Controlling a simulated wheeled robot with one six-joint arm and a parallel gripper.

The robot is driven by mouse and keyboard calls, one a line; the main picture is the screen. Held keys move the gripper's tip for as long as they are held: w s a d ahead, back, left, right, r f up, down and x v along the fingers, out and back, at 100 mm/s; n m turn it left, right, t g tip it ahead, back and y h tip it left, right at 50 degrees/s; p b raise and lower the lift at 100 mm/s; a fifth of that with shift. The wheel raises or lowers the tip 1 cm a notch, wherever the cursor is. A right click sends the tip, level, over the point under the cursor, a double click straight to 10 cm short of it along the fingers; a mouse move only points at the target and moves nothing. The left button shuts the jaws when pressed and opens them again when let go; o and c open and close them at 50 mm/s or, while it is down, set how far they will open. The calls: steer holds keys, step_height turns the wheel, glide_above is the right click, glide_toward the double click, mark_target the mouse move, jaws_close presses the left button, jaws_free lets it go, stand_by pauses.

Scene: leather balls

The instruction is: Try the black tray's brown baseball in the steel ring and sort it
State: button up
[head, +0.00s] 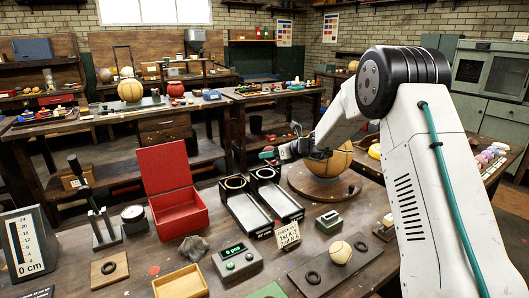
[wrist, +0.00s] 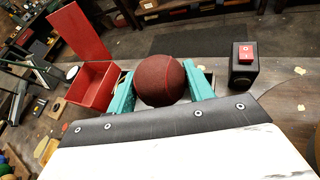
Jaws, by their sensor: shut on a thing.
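My gripper (head: 288,153) is in the air behind and above two ring-topped black stands. In the wrist view its teal fingers (wrist: 160,92) are shut on a reddish-brown ball (wrist: 160,78), one finger on each side. The ball is mostly hidden in the head view. The left ring (head: 235,183) and right ring (head: 265,174) each sit at the back of a long black trough with a pale floor. I cannot tell for sure which is the steel ring. A dark flat tray (head: 316,276) at the front holds a pale baseball (head: 341,252) and black rings.
An open red box (head: 179,212) stands left of the troughs. A large orange-brown ball sits on a round wooden board (head: 312,186) to their right. A small card (head: 288,235), a digital meter (head: 236,262) and a yellow tray (head: 180,284) are in front.

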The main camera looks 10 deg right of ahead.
steer(key=w, duration=0.3)
steer(key=shift+a+f+n+g+y, duration=0.15)
steer(key=shift+a+n+g+y, duration=0.15)
steer(key=shift+a+n+y, duration=0.1)
step_height(320, 180, down, 7)
stand_by(0.3)
steer(key=o, duration=1.1)
steer(key=shift+r, duration=0.2)
steer(key=shift+r, duration=4.45)
